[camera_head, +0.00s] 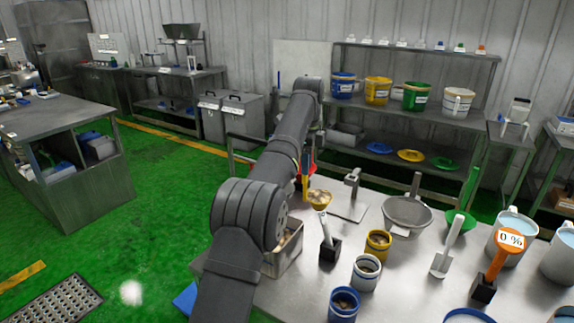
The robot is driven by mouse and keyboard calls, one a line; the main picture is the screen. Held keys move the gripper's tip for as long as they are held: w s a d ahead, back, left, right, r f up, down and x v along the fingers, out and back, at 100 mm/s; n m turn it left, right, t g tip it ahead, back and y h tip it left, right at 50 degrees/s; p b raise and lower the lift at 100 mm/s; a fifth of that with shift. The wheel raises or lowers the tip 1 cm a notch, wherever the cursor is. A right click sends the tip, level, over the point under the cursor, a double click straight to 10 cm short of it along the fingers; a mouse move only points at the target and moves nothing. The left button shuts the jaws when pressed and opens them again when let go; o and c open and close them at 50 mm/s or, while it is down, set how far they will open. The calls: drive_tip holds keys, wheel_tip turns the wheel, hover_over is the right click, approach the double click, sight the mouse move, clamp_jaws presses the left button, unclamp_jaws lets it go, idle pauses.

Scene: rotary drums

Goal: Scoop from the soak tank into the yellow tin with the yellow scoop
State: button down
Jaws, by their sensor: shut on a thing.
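My gripper (308,167) is beyond the arm's far end, above the table's back left corner and partly hidden by the arm. It is shut on the upright yellow handle of the yellow scoop (305,184). The scoop's lower end is hard to make out behind the arm. The yellow tin (378,245) stands upright on the table, right of and nearer than the gripper, with brown matter inside. A steel box (292,250) with pale brown contents, possibly the soak tank, stands at the table's left edge, partly covered by my arm.
A yellowish bowl (319,197) shows above a pale handle and black block. A white tin (366,272) and blue tin (343,305) stand in front of the yellow tin.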

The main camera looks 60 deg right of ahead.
drive_tip(key=s+d+f+n, duration=0.1)
drive_tip(key=s+f+n, duration=0.1)
drive_tip(key=s+n, duration=0.3)
drive_tip(key=s+d+f+n, duration=0.2)
drive_tip(key=s+f+n, duration=0.1)
drive_tip(key=s, duration=1.1)
drive_tip(key=s+d+f+n, duration=0.2)
drive_tip(key=s+n, duration=0.4)
drive_tip(key=s, duration=0.4)
drive_tip(key=shift+d+f+n, duration=0.25)
drive_tip(key=shift+f+n, duration=0.05)
drive_tip(key=shift+f, duration=0.4)
drive_tip(key=shift+w+r+g, duration=0.2)
drive_tip(key=shift+w+g, duration=0.5)
drive_tip(key=shift+w+r+g, duration=0.2)
drive_tip(key=shift+w+g, duration=0.45)
drive_tip(key=shift+g, duration=0.05)
drive_tip(key=shift+w+g, duration=1.4)
drive_tip(key=shift+w+f+g, duration=0.2)
drive_tip(key=shift+w+g, duration=0.5)
drive_tip(key=shift+g, duration=0.1)
drive_tip(key=shift+s, duration=0.1)
